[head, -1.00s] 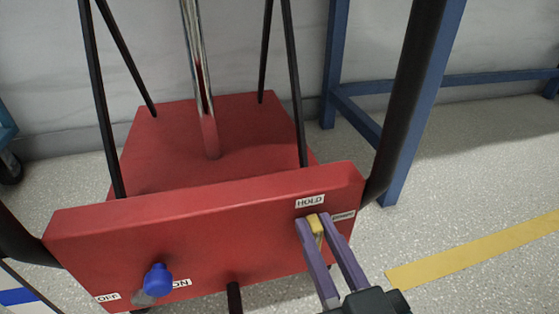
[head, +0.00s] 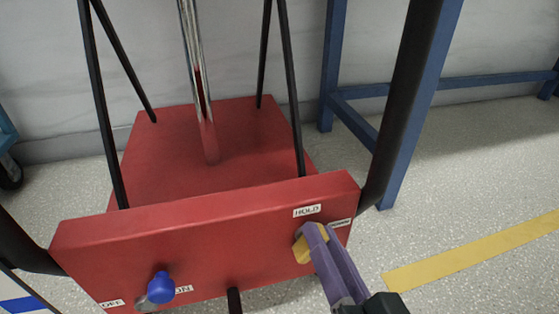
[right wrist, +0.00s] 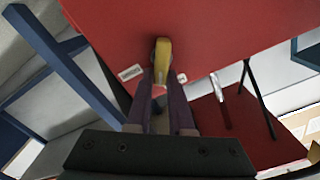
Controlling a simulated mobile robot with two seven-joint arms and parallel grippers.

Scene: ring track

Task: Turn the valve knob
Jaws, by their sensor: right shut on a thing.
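The yellow valve knob (head: 301,250) is on the red front panel (head: 210,238), just below the HOLD label (head: 307,211). A second label, too blurred to read surely, is to the right of HOLD. My right gripper (head: 314,238) has its purple fingers shut on the knob, and they hide part of it. In the right wrist view the yellow knob (right wrist: 163,58) is between the fingertips against the red panel. My left gripper is out of view.
A blue knob (head: 160,287) sits between OFF and ON labels at the panel's lower left. Blue frame legs (head: 400,150) stand behind right. A yellow floor stripe (head: 470,252) lies on clear floor.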

